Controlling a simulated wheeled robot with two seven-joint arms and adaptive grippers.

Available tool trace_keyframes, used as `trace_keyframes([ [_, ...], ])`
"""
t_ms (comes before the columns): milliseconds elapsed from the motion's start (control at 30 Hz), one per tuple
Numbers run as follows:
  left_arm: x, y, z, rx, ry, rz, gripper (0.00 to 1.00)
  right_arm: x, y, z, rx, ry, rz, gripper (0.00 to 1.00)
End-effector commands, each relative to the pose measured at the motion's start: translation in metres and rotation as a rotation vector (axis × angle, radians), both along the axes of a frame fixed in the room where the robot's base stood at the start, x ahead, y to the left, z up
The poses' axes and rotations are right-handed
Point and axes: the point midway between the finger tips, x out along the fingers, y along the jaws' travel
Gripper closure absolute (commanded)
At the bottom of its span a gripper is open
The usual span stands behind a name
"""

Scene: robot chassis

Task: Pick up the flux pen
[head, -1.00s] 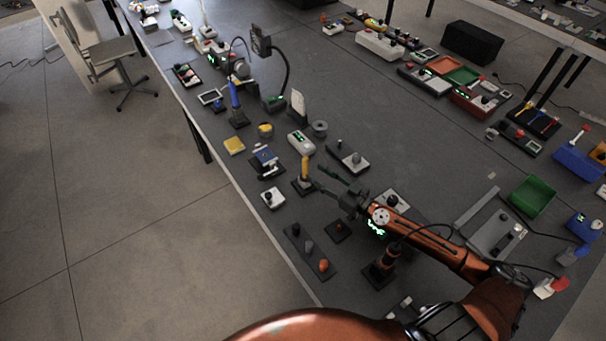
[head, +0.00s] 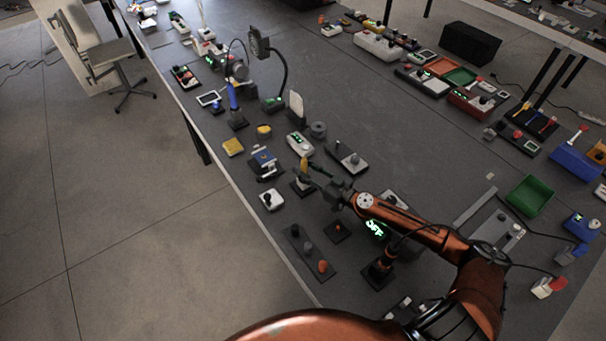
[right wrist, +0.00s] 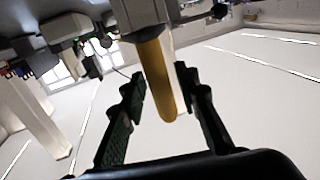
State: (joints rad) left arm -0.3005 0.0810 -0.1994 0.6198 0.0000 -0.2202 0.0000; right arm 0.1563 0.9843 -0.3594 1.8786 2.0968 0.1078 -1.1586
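The flux pen appears to be the yellow upright pen (head: 304,166) in a small dark stand (head: 301,189) near the table's left edge. My right gripper (head: 310,168) is at the pen, with its fingers reaching it from the right. In the right wrist view the yellow pen (right wrist: 156,78) shows between the two dark fingers of my right gripper (right wrist: 163,105). The fingers are spread, with a visible gap on each side of the pen. The stand covers the pen's other end. My left gripper is not in view.
A white box with a knob (head: 271,200) and a dark plate with several knobs (head: 309,252) lie nearby. A pale green-lit device (head: 299,145) stands just behind the pen. A black lamp-like arm (head: 281,80) rises farther back. The middle of the table is clear.

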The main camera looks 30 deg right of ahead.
Motion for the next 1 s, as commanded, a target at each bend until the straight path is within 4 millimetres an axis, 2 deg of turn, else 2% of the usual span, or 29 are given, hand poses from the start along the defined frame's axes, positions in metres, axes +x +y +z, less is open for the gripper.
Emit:
trace_keyframes([
  [33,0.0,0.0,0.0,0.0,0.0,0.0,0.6,0.0,0.0,0.0,0.0,0.0,0.0,0.76],
  [400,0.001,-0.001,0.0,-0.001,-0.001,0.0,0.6,0.0,0.0,0.0,0.0,0.0,0.0,1.0],
  [767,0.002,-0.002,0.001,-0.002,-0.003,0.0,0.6,0.0,0.0,0.002,0.0,-0.001,0.0,1.0],
  [1000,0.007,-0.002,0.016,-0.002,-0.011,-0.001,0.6,0.0,0.0,0.023,-0.004,-0.004,0.001,1.0],
])
